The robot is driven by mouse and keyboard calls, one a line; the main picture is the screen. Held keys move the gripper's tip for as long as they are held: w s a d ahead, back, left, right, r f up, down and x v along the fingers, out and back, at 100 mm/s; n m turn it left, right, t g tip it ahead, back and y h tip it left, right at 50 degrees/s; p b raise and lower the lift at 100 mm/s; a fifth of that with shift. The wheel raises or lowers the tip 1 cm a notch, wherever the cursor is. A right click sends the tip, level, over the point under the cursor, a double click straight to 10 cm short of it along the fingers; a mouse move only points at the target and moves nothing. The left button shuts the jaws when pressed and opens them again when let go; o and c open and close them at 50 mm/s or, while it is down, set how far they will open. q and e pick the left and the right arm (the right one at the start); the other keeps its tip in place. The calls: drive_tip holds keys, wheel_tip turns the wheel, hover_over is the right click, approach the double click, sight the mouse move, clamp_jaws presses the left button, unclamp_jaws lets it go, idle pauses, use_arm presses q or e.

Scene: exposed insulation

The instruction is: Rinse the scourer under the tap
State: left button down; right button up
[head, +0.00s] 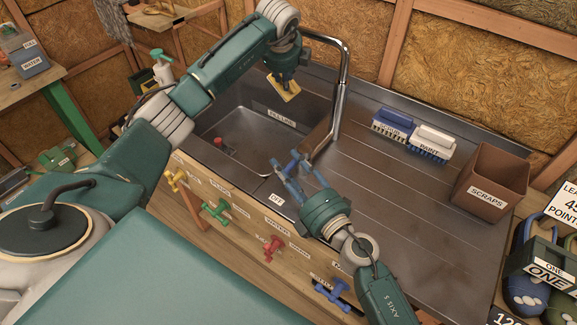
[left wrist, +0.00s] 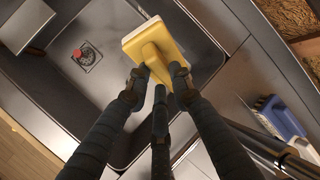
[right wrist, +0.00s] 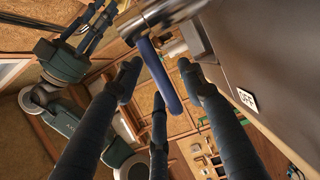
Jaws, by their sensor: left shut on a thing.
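The yellow scourer (head: 284,90) is held by my left gripper (head: 287,80) over the back of the sink basin (head: 245,130). In the left wrist view, the fingers are closed on the scourer's raised yellow grip (left wrist: 157,62). The chrome tap (head: 343,85) arches up at the sink's right; its spout end is hidden behind my left arm. No water shows. My right gripper (head: 298,172) is at the tap's blue lever (head: 294,162). In the right wrist view, its fingers are spread, with the blue lever (right wrist: 168,80) between them; contact is unclear.
An OFF label (head: 277,199) is on the sink's front edge. A red plug-like piece (head: 218,143) is in the basin. Brushes (head: 432,142) and a brown SCRAPS bin (head: 491,178) stand on the right. The drainboard's middle is clear. Coloured knobs (head: 272,247) stick out in front.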

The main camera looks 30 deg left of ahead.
clamp_jaws()
drive_tip(key=shift+d+f+n+g+y, duration=0.1)
drive_tip(key=shift+d+n+g+y, duration=0.3)
drive_tip(key=shift+n+g, duration=0.4)
drive_tip(key=shift+d+n+g+y, duration=0.3)
drive_tip(key=shift+d+n+g, duration=0.2)
drive_tip(key=shift+g, duration=0.6)
drive_tip(key=shift+a, duration=0.1)
unclamp_jaws()
drive_tip(key=v, duration=1.2)
